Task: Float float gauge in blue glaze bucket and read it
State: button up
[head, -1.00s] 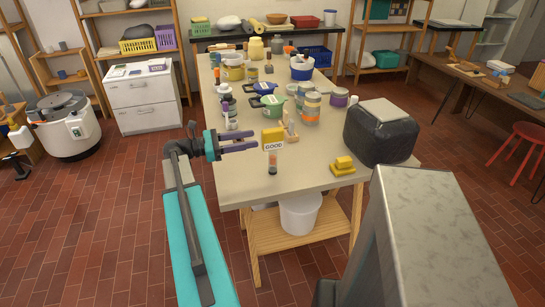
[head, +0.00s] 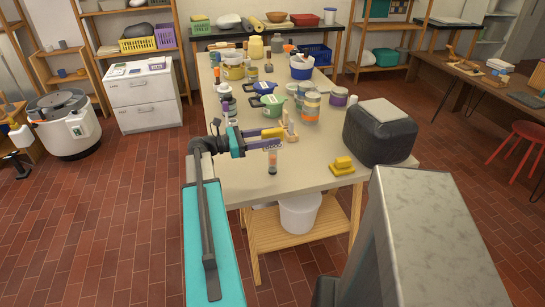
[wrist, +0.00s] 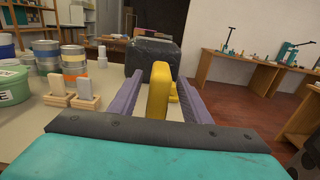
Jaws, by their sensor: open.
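The float gauge has a yellow block handle (head: 271,133), a small white label and a slim tube (head: 272,163) below. It is upright at the near part of the table. My gripper (head: 279,138) is open, with its purple fingers reaching to either side of the yellow handle. In the wrist view the handle (wrist: 158,104) stands between the open fingers, with a visible gap to the left finger; contact on the right cannot be told. A white bucket with a blue lower part (head: 302,73), seemingly the blue glaze bucket, stands farther back; its inside is hidden.
A yellow block piece (head: 343,164) and a dark covered block (head: 381,133) are on the right of the table. Jars (head: 311,106), green tubs (head: 275,106) and a yellow-banded bucket (head: 233,71) crowd the middle and back. The near left tabletop is mostly clear.

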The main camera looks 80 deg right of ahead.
aim_at(282, 134)
jog(key=shift+p+x, duration=0.85)
jog(key=shift+x, duration=1.75)
grip_shut()
